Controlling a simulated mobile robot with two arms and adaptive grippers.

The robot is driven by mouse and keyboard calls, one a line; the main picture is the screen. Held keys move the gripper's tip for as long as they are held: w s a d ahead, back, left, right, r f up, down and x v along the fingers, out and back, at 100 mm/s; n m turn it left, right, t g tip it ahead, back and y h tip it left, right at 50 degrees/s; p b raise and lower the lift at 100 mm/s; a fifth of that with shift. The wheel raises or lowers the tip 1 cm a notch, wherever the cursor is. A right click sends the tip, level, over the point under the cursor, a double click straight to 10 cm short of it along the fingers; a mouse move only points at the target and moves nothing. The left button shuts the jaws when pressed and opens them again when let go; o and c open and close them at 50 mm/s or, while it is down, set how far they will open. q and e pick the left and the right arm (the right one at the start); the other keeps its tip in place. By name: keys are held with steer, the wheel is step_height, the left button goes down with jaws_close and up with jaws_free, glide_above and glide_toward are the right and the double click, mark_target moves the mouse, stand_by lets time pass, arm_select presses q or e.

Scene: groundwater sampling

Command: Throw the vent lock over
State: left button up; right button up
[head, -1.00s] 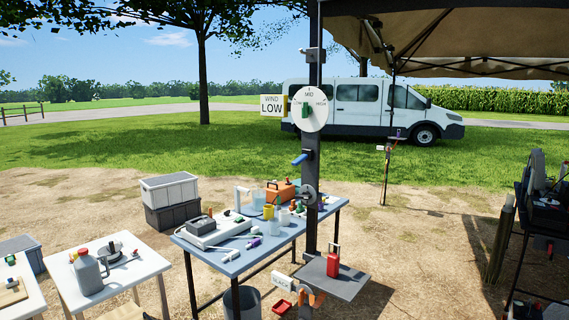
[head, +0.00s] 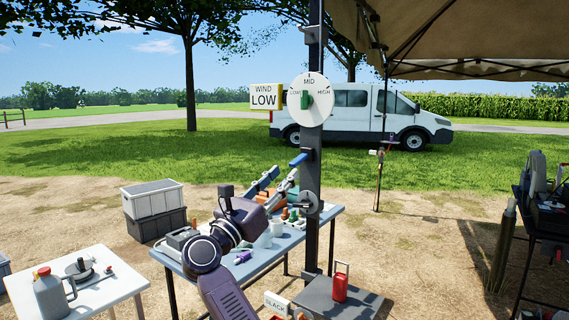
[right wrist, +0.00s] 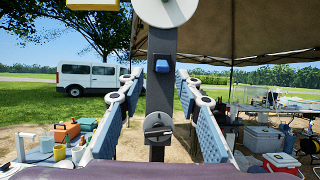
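A dark post (head: 313,140) carries a blue lever (head: 298,160) that sticks out to the left, and below it a grey round fitting with a small handle (head: 308,201). No label tells which one is the vent lock. In the right wrist view the blue lever (right wrist: 162,66) shows end-on and the grey fitting (right wrist: 158,128) lies below it. My right gripper (head: 282,178) is open and empty, left of the post and near the blue lever. In the right wrist view its two fingers (right wrist: 160,85) stand on either side of the post, apart from it. My left gripper is out of view.
Above the levers is a white dial (head: 309,100) with a green pointer and a "WIND LOW" sign (head: 265,97). A blue-grey table (head: 262,262) with bottles and instruments lies below my right arm.

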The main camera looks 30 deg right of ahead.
mark_target(298, 158)
steer(key=p+x, duration=0.2)
steer(key=x, duration=0.5)
steer(key=shift+s+d+r+p, duration=0.1)
steer(key=shift+d+r+p, duration=0.15)
steer(key=shift+p, duration=0.15)
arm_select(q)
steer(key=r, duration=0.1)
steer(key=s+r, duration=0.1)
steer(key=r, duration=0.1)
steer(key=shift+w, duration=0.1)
arm_select(e)
steer(key=shift+c, duration=0.7)
jaws_close()
